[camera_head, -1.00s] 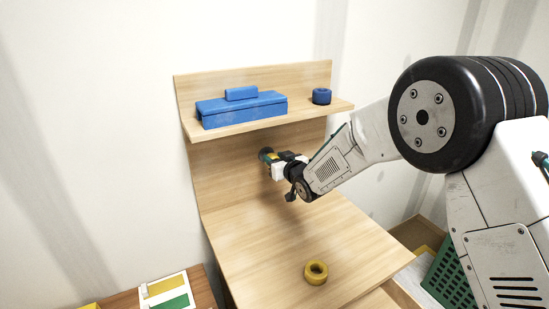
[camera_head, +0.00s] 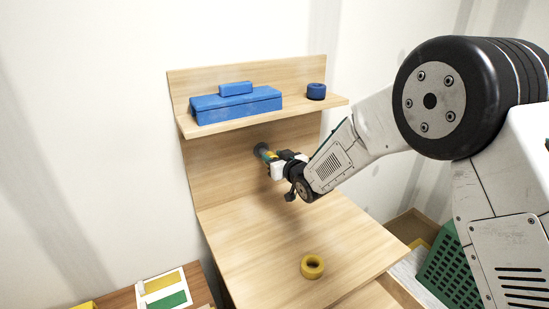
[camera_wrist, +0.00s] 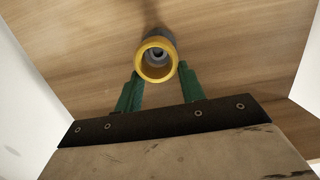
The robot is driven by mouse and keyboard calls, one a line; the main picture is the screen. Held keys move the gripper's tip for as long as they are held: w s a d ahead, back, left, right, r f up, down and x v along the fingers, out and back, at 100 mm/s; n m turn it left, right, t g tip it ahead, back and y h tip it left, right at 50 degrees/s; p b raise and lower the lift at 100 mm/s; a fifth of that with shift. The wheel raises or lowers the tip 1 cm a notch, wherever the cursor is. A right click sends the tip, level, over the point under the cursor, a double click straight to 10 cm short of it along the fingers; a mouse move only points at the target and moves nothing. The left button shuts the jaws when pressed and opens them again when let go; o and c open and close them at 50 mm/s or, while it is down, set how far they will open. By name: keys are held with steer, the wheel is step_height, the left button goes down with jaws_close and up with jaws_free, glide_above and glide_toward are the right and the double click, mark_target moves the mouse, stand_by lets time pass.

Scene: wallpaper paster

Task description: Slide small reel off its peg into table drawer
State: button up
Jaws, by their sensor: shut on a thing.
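The small reel, a yellow ring, shows in the wrist view (camera_wrist: 157,78) around a grey peg (camera_wrist: 167,38) on the wooden back panel. My gripper (camera_wrist: 159,71) is shut on the reel, one green finger on each side. In the head view the reel (camera_head: 270,156) is a small yellow patch at the jaws, in front of the dark peg base (camera_head: 259,149). The peg's end still shows inside the ring. Wood below the table's front edge (camera_head: 372,299) may be the drawer; its inside is not visible.
A shelf (camera_head: 200,131) above the peg bears a blue box (camera_head: 236,104) and a blue ring (camera_head: 316,91). Another yellow ring (camera_head: 312,267) lies on the tabletop (camera_head: 245,240), otherwise clear. A green basket (camera_head: 455,275) stands at the lower right.

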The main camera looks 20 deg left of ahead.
steer(key=shift+f+v, duration=0.15)
steer(key=shift+v, duration=0.8)
steer(key=shift+f+v, duration=0.15)
steer(key=shift+v, duration=0.8)
steer(key=shift+r, duration=0.1)
steer(key=s+d+f+m+t+h, duration=0.1)
steer(key=d+f+m+t+h, duration=0.1)
steer(key=d, duration=1.4)
steer(key=s+d+f+m+t+h, duration=0.1)
steer(key=d+f+m+h, duration=0.3)
steer(key=d, duration=1.3)
steer(key=s+d+f+m+t+h, duration=0.1)
steer(key=d+h, duration=0.5)
steer(key=d, duration=1.1)
step_height(320, 180, down, 3)
steer(key=m+t, duration=0.1)
steer(key=m, duration=0.1)
steer(key=shift+d+f+m+t, duration=0.2)
steer(key=shift+f+m+t, duration=0.05)
steer(key=shift+m+t, duration=0.15)
